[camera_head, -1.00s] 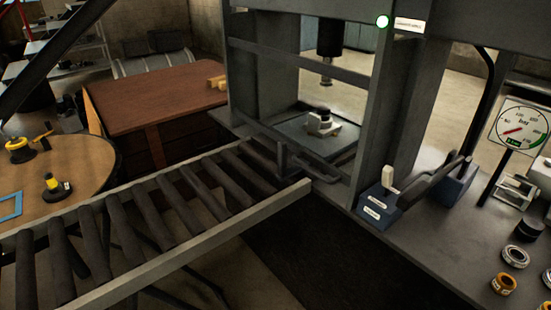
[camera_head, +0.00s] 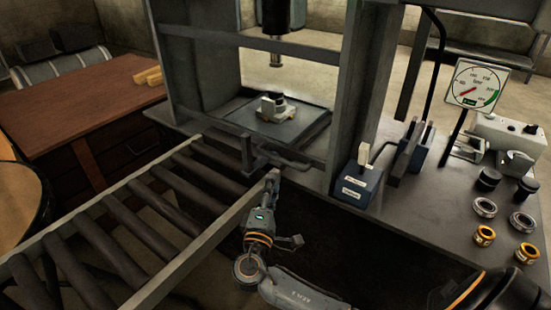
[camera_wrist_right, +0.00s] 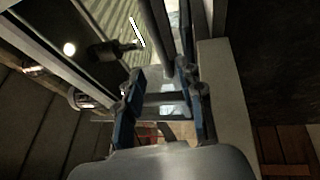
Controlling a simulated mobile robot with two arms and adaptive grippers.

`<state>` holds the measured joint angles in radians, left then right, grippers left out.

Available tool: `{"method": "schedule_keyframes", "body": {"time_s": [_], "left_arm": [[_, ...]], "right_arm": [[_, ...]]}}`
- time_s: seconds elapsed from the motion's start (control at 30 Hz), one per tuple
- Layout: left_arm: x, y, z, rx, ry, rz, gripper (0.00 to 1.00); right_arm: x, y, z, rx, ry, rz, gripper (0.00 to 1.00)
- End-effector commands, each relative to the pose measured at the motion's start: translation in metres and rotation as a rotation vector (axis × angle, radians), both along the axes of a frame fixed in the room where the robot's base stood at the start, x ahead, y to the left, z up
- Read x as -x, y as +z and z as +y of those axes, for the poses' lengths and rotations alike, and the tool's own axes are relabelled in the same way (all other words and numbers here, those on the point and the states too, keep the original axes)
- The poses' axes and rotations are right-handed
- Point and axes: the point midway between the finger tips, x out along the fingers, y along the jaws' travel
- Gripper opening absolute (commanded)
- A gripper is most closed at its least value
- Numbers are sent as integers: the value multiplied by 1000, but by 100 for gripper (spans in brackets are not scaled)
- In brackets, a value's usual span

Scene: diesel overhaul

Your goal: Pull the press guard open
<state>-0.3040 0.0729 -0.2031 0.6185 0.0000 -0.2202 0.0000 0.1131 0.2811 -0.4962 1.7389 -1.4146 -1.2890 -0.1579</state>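The press (camera_head: 358,90) stands at the centre of the head view. Its guard has a horizontal rail (camera_head: 262,42) across the front opening and a low bar handle (camera_head: 285,161) near the bed. My right gripper (camera_head: 273,177) is just in front of that handle, above the end of the roller track. In the right wrist view its two fingers (camera_wrist_right: 164,90) are apart, with a horizontal bar (camera_wrist_right: 165,99) between them. I cannot tell whether they touch it. My left gripper is not in view.
A roller conveyor (camera_head: 135,222) runs in from the lower left. A blue lever block (camera_head: 358,184), a gauge (camera_head: 478,85) and several rings and dark caps sit on the bench (camera_head: 425,210) to the right. A grey part (camera_head: 272,106) rests on the press bed.

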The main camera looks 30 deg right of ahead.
Motion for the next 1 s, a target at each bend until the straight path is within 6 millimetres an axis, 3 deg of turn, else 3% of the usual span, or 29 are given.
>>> {"method": "schedule_keyframes", "body": {"time_s": [0.4, 0.6, 0.9, 1.0], "left_arm": [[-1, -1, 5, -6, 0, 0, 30], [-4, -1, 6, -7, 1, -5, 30], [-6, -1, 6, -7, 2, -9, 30], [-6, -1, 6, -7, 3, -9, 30]], "right_arm": [[-58, 14, -58, 1, -1, 1, 37], [-69, 16, -69, 0, 1, 2, 37], [-71, 16, -70, -2, 1, 2, 37], [-71, 16, -70, -1, 1, 3, 19]]}}
